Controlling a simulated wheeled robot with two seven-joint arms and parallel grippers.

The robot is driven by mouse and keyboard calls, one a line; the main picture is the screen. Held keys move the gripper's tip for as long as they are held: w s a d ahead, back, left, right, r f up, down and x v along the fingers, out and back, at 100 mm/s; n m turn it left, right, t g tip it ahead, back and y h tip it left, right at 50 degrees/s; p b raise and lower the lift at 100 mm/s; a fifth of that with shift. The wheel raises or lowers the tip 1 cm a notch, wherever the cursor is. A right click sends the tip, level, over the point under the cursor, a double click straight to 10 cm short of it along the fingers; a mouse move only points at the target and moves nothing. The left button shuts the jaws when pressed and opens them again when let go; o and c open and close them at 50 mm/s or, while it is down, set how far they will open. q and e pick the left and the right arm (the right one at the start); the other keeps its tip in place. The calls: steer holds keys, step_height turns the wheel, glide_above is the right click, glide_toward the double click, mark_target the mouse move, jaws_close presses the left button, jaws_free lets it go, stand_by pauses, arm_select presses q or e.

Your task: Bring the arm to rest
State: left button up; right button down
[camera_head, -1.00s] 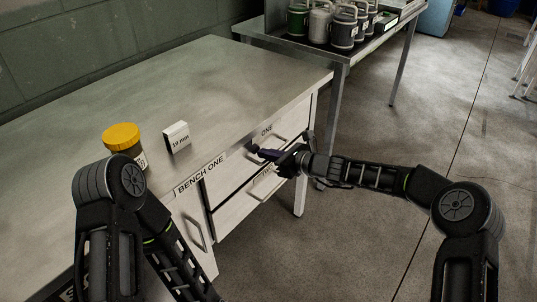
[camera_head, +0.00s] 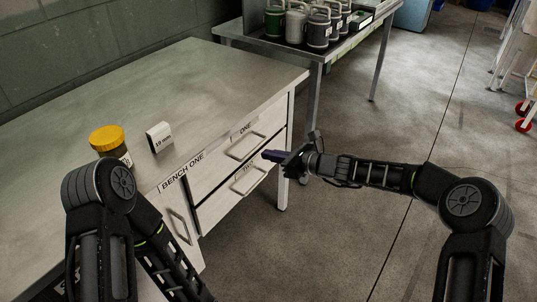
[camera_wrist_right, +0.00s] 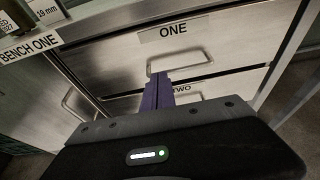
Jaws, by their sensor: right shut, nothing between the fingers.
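My right arm comes in from the right in the head view. Its gripper (camera_head: 268,155) is shut and empty in front of the bench's drawer fronts. In the right wrist view the purple fingers (camera_wrist_right: 157,93) are together, overlapping the picture of drawer one (camera_wrist_right: 215,45) and drawer two (camera_wrist_right: 210,90). Whether they touch a drawer front or handle I cannot tell. My left arm shows at the lower left in the head view, bent downward, and its gripper is out of the frame.
The bench (camera_head: 215,85) carries a yellow-lidded jar (camera_head: 107,140) and a small "19 mm" block (camera_head: 160,137) near its front edge. Drawer one (camera_head: 225,155) and drawer two appear closed. A metal table (camera_head: 350,45) with several canisters stands behind.

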stand_by(0.3)
steer(key=s+d+f+n+g+h+p, duration=0.1)
steer(key=s+d+f+n+g+h, duration=0.15)
steer(key=s+f+n, duration=0.6)
steer(key=s+d+f+n+g+h+p, duration=0.25)
steer(key=s+f+n+h, duration=0.2)
steer(key=s+f, duration=0.7)
steer(key=s+d+n+g+p, duration=0.1)
steer(key=s+d+n+p, duration=0.1)
steer(key=s, duration=0.9)
steer(key=s+d+r+n+h+p, duration=0.1)
steer(key=s+d+n+p, duration=0.2)
steer(key=s+n, duration=0.4)
steer(key=s+d, duration=0.1)
steer(key=s, duration=0.3)
steer(key=shift+s+d+g, duration=0.2)
steer(key=shift+s+g, duration=0.2)
